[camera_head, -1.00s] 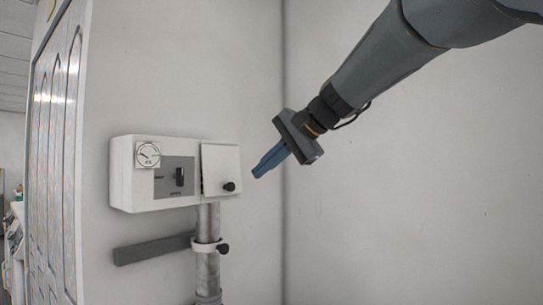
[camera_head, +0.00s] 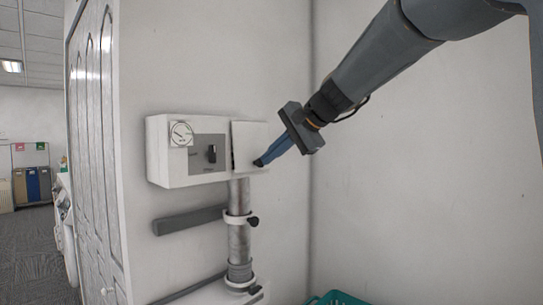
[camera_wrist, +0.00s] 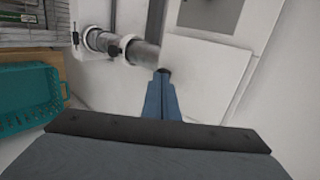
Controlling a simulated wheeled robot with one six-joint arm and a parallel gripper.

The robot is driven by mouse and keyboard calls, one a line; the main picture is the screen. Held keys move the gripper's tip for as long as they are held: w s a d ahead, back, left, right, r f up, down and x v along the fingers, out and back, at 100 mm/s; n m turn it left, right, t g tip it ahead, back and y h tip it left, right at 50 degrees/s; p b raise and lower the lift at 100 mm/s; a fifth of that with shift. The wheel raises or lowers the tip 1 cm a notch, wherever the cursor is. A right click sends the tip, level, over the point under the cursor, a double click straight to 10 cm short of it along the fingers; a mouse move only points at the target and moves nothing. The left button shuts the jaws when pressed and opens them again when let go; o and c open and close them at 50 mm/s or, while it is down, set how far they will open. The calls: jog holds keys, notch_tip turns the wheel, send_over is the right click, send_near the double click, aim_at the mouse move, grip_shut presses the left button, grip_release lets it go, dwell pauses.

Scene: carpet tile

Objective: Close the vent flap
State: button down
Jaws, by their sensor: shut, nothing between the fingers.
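The vent flap (camera_head: 250,137) is a white plate with a black knob at its lower right, on the right part of a white wall box (camera_head: 167,170). The flap stands slightly out from the box, with a dark gap along its left edge. My gripper (camera_head: 260,162) is shut and empty, its blue fingertips at the knob and covering most of it. In the wrist view the fingertips (camera_wrist: 161,75) lie over the flap's edge region (camera_wrist: 195,70). I cannot tell whether they touch the knob.
The box carries a round dial (camera_head: 181,134) and a black switch (camera_head: 211,153). A metal pipe (camera_head: 238,225) with clamps runs below it, beside a grey bar (camera_head: 190,221). A teal basket (camera_head: 338,298) stands low on the right. The right wall is bare.

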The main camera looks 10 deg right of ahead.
jog(key=shift+b+x, duration=0.45)
jog(key=shift+x, duration=0.35)
jog(key=shift+d, duration=0.1)
